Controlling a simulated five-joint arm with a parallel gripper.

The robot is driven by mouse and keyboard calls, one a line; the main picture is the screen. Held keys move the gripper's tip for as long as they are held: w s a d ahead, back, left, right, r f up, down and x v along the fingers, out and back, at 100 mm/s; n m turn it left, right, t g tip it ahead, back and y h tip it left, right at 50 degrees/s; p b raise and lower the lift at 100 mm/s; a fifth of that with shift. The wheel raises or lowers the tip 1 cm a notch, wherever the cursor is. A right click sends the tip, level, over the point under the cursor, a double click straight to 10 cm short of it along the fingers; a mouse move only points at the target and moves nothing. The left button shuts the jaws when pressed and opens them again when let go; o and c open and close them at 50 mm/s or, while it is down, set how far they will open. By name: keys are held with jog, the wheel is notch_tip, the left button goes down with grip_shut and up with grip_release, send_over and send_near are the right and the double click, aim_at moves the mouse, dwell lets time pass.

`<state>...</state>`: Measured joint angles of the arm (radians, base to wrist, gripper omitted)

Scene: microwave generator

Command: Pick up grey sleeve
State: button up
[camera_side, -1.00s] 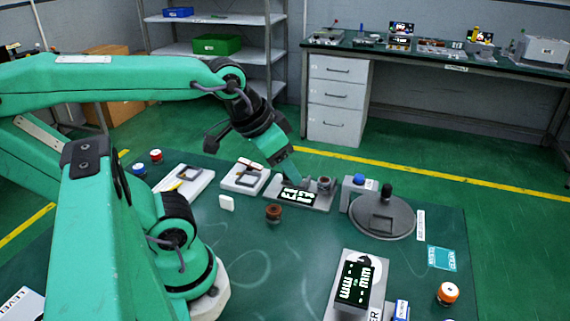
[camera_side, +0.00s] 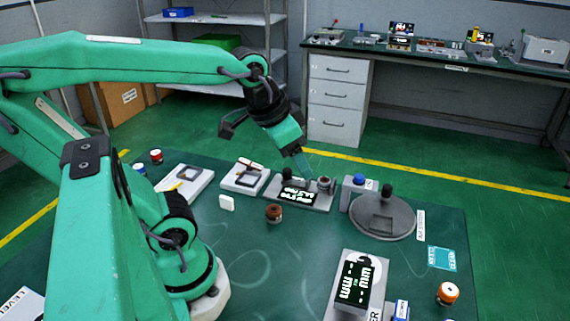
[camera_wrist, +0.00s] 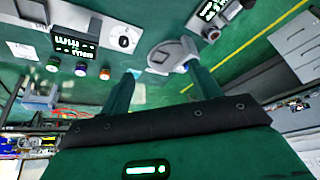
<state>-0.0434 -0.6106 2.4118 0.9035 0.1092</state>
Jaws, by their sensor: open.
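A small grey, ring-like cylinder that looks like the grey sleeve (camera_side: 325,184) stands at the right end of a grey device with a lit display (camera_side: 298,197) in the side view. My gripper (camera_side: 307,176) points down just left of the cylinder and a little above the device; whether it touches anything is unclear. In the wrist view my gripper (camera_wrist: 160,82) has its two fingers spread wide, with nothing held between them.
A round grey plate with a black knob (camera_side: 383,215) lies right of the device, beside a blue-topped block (camera_side: 359,180). A brown spool (camera_side: 273,213) and a white block (camera_side: 227,202) sit in front. Another display device (camera_side: 355,284) stands nearer. The central table is mostly clear.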

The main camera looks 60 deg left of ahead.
jog(key=w+a+f+m+g, duration=0.1)
jog(key=w+a+m+g, duration=0.1)
jog(key=w+a, duration=0.35)
jog(key=m+g, duration=0.3)
jog(key=m, duration=0.1)
send_over(325, 180)
jog(key=f, duration=1.4)
jog(key=shift+d, duration=0.2)
jog(key=shift+w+a+f, duration=0.1)
jog(key=shift+a+f, duration=0.2)
jog(key=shift+f, duration=1.45)
jog(key=shift+f, duration=2.6)
